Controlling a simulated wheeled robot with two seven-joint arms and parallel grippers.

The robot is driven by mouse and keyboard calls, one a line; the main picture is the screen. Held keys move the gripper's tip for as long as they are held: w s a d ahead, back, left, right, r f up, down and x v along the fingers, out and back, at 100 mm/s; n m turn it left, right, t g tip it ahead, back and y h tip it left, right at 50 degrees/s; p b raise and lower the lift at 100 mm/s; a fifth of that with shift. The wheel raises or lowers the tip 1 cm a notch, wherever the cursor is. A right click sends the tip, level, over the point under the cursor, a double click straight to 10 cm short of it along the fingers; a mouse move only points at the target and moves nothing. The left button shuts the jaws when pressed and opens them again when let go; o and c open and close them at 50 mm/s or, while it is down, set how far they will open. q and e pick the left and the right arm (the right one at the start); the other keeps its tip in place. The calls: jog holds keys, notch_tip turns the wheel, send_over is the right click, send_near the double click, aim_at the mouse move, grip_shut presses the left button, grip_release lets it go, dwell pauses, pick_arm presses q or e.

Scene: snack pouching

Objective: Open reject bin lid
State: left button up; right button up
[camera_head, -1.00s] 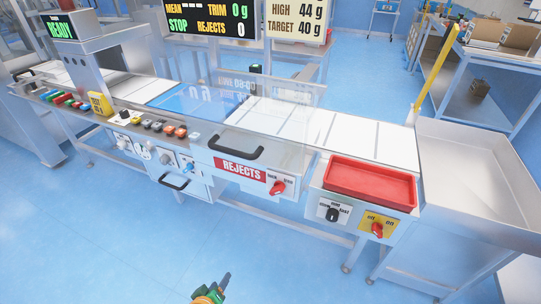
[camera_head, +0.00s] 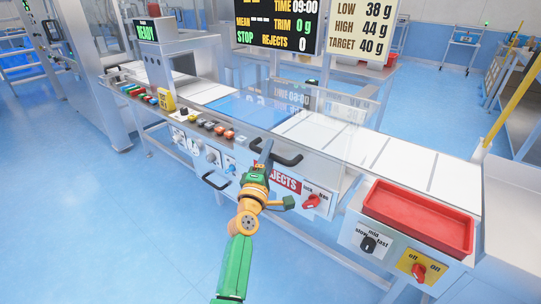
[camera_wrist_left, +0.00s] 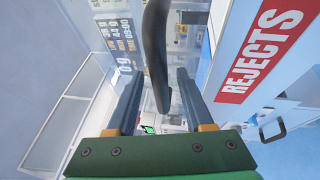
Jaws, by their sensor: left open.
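The reject bin front carries a red REJECTS label (camera_head: 285,183), partly hidden by my left arm in the head view. The label also shows large at the right of the left wrist view (camera_wrist_left: 260,55). A black curved handle (camera_head: 288,159) sits at the top edge of the bin, on the clear lid. My left gripper (camera_head: 265,150) is at the left end of this handle. In the left wrist view the gripper (camera_wrist_left: 157,100) is open, and the dark handle (camera_wrist_left: 156,55) reaches down between its two fingers, with gaps on both sides. My right gripper is not in view.
A red tray (camera_head: 418,215) sits to the right of the bin. A red lock knob (camera_head: 311,201) is beside the label. A second black handle (camera_head: 215,181) is on the lower left front. The floor in front is clear.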

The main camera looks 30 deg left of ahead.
pick_arm(q)
grip_shut()
jog(key=shift+f, duration=0.1)
dwell(1.2)
